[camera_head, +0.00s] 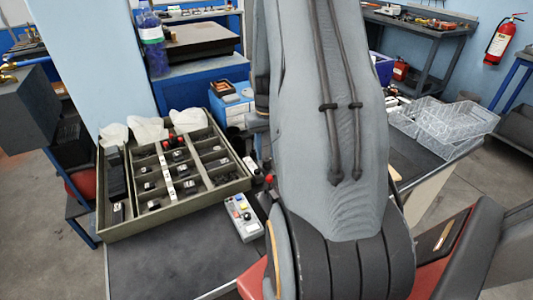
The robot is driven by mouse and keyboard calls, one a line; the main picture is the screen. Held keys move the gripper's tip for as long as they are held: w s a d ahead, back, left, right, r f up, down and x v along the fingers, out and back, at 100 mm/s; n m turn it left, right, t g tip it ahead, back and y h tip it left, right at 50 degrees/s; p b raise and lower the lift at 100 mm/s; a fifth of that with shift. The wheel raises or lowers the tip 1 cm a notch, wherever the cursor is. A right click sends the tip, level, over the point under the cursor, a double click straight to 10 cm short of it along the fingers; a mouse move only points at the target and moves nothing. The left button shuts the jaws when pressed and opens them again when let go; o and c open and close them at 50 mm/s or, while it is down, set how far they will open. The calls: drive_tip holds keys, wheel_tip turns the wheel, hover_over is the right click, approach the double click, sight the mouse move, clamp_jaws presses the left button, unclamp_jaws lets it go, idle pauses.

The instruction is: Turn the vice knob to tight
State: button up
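No vice knob can be made out in the head view. My arm, in a grey fabric sleeve with black cables, fills the middle of the view and hides much of the bench (165,270) behind it. My gripper is not in view, so its state and its place relative to the vice knob do not show.
An olive compartment tray (170,222) with small dark parts sits on the bench left of my arm. A grey control box with coloured buttons (242,217) lies beside it. Clear plastic baskets (455,122) stand at right. The bench front is bare.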

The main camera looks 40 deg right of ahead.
drive_tip(key=shift+f, duration=0.85)
drive_tip(key=c, duration=0.8)
drive_tip(key=shift+m, duration=0.3)
drive_tip(key=o, duration=0.8)
